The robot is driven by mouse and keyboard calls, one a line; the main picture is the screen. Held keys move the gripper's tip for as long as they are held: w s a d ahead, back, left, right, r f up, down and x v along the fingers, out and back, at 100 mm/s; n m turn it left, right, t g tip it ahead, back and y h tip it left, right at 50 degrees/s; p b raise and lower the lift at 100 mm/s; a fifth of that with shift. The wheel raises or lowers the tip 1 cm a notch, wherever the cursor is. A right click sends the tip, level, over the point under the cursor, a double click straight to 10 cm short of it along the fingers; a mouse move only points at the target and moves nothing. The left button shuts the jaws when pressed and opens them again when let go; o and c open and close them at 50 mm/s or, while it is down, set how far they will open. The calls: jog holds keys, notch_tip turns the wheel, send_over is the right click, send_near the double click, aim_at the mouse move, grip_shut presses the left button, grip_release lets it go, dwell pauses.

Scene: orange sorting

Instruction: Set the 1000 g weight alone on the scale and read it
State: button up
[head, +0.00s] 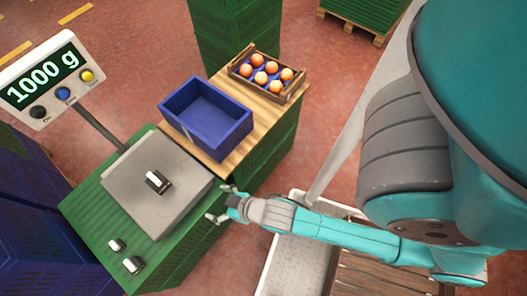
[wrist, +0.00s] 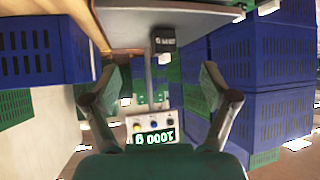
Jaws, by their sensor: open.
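The scale's grey plate (head: 180,205) sits on a green crate top. One dark weight with a pale top (head: 157,181) stands on the plate, with nothing else on it. The scale's display (head: 42,78) reads 1000 g. In the wrist view, which is upside down, the weight (wrist: 163,45) shows at the plate's edge and the display (wrist: 155,137) also reads 1000 g. My gripper (head: 220,203) is open and empty, just right of the plate and apart from the weight. Its two spread fingers (wrist: 158,72) frame the weight in the wrist view.
Two smaller weights (head: 116,245) (head: 132,265) stand on the green top, left of the plate's near corner. An empty blue bin (head: 172,108) and a wooden crate of several oranges (head: 240,72) sit on a wooden board behind. Blue crates (head: 30,200) stand at left.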

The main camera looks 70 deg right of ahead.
jog(key=s+r+t, duration=0.4)
jog(key=s+r, duration=1)
jog(key=s, duration=0.3)
jog(key=shift+d+r+n, duration=0.25)
jog(key=shift+r+n, duration=0.1)
jog(key=shift+n, duration=0.05)
